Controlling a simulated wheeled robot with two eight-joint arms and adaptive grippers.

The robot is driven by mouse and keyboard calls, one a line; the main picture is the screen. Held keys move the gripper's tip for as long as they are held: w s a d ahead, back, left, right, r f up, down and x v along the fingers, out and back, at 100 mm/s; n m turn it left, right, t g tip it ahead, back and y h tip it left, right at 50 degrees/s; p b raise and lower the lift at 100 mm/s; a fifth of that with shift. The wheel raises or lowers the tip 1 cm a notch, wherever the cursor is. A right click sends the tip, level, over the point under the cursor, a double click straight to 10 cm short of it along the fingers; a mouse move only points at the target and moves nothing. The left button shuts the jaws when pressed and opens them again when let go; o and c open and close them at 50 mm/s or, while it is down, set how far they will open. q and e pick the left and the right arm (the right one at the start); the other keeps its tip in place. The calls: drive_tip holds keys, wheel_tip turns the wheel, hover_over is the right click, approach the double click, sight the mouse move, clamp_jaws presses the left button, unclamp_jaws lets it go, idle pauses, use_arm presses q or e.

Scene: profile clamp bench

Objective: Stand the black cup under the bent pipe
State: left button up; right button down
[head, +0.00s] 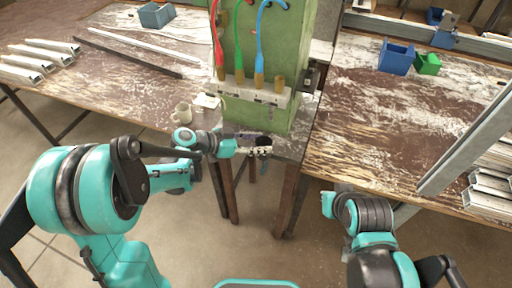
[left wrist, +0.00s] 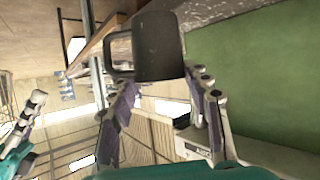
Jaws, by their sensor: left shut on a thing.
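My left gripper (head: 262,146) is in front of the green machine. In the left wrist view its two fingers (left wrist: 163,90) are shut on the black cup (left wrist: 158,45), which has its handle toward the left. In the head view I cannot make the cup out clearly. Red (head: 216,35), green (head: 239,40) and blue (head: 261,38) hoses run down the machine to brass ends; I cannot tell which part is the bent pipe. A jointed finger, probably of my right gripper (left wrist: 28,118), shows at the left edge of the wrist view; its opening is unclear.
Metal profiles (head: 40,58) lie on the left table. Blue (head: 396,56) and green (head: 428,63) bins stand on the right table, with more profiles (head: 488,200) at its right.

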use_arm(q)
drive_tip(key=shift+w+d+f+b, duration=0.1)
drive_tip(key=shift+w+d, duration=0.25)
drive_tip(key=shift+w, duration=0.75)
drive_tip(key=shift+w+d+f+b, duration=0.15)
drive_tip(key=shift+w+d, duration=0.2)
drive_tip(key=shift+w, duration=0.75)
drive_tip(key=shift+w+d+r+b, duration=0.1)
drive_tip(key=shift+w+d, duration=0.25)
drive_tip(key=shift+w, duration=0.75)
drive_tip(key=shift+f+b, duration=0.35)
drive_tip(key=o, duration=1.3)
drive_tip(key=shift+o, duration=0.2)
drive_tip(key=shift+a, duration=0.15)
drive_tip(key=s+a, duration=0.4)
drive_tip(key=a, duration=0.4)
drive_tip(key=shift+a, duration=0.4)
drive_tip(key=shift+s, duration=0.1)
